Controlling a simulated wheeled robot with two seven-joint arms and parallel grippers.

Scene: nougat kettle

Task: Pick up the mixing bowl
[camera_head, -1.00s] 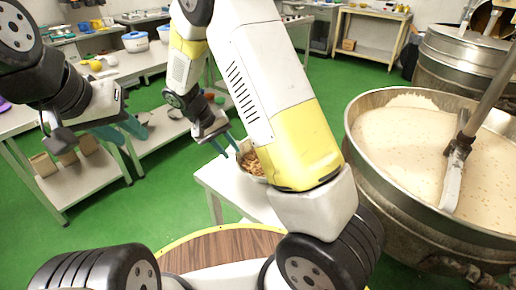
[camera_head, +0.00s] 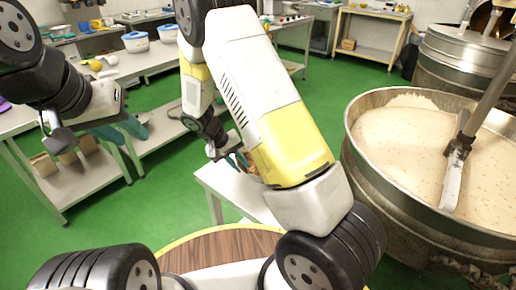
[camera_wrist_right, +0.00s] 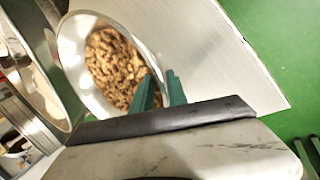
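The mixing bowl is a shiny metal bowl with brown nut-like pieces, shown in the right wrist view (camera_wrist_right: 75,45) on a white table. In the head view it is mostly hidden behind my right arm. My right gripper (camera_wrist_right: 161,88) is at the bowl's rim, one teal finger over the inside and the other outside. A gap shows between the fingers; contact with the rim is unclear. In the head view the right gripper (camera_head: 236,160) is partly covered by my arm. My left gripper (camera_head: 122,131) is open and empty, above the floor near the left tables.
A large kettle (camera_head: 365,165) of pale nougat with a stirrer stands right of the small white table (camera_head: 222,186). Work tables with shelves (camera_head: 60,188) stand at left. Tubs and bowls sit on the back bench. Green floor is clear between them.

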